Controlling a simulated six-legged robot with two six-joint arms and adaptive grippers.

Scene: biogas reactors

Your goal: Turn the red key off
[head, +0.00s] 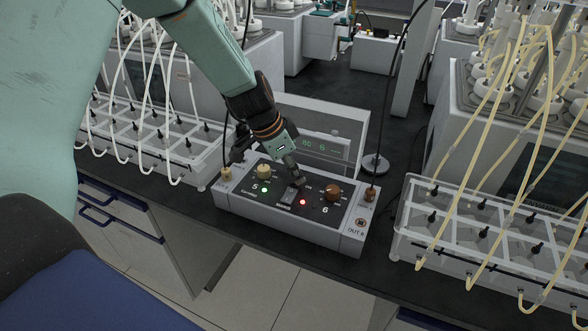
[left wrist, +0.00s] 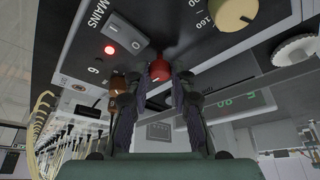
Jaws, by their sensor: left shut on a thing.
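The red key (left wrist: 160,72) is on the top panel of a grey control box (head: 290,223). It shows in the left wrist view between the two fingers; in the head view my gripper hides it. My left gripper (head: 296,179) reaches down to the middle of the panel. In the left wrist view its dark fingers (left wrist: 159,80) stand on either side of the red key and are shut on it. The exact turn of the key is hard to read. A red light (head: 302,202) glows beside the MAINS switch (left wrist: 123,38). My right gripper is not in view.
A green light (head: 264,190) is lit. A display unit (head: 325,149) stands behind. Racks with tubes stand left (head: 147,143) and right (head: 465,235). The bench edge is in front.

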